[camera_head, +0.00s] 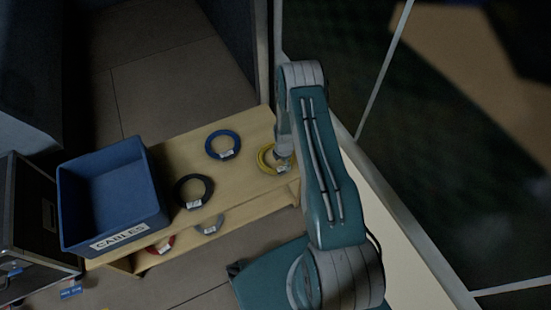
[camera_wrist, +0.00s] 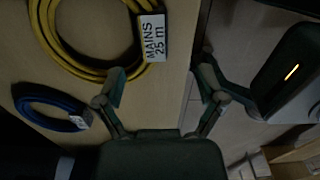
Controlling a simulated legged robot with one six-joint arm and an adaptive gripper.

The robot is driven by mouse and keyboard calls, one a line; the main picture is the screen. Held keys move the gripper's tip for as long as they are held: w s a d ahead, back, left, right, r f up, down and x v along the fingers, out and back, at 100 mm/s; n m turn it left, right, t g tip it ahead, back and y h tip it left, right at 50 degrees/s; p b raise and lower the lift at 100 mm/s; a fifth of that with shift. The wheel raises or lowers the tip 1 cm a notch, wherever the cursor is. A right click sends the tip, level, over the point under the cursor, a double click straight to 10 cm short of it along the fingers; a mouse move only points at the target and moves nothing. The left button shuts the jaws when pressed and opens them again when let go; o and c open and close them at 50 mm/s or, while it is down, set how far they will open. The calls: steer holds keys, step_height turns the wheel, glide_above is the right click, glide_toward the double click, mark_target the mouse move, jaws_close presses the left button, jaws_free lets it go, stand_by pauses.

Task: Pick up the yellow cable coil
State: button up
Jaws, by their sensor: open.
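The yellow cable coil (camera_head: 265,158) lies flat at the right end of the wooden bench's top shelf, partly covered by my arm in the head view. In the wrist view the coil (camera_wrist: 52,48) fills the upper left, with a white label reading "MAINS 25 m" (camera_wrist: 152,38) on its right side. My gripper (camera_wrist: 163,84) is open and empty, its fingers spread. The left fingertip overlaps the coil's lower right edge in the picture, while the right finger is past the shelf edge. I cannot tell whether the left finger touches the coil.
A blue coil (camera_head: 208,147) and a black coil (camera_head: 193,177) lie left of the yellow one on the bench (camera_head: 245,125). A red coil (camera_head: 152,250) and a grey coil (camera_head: 206,224) are on the lower shelf. A blue "CABLES" bin (camera_head: 152,175) stands at the left end.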

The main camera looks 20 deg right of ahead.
mark_target(283, 167)
steer(key=f, duration=0.6)
steer(key=shift+w+d+f, duration=0.2)
steer(key=shift+w, duration=0.2)
jaws_close()
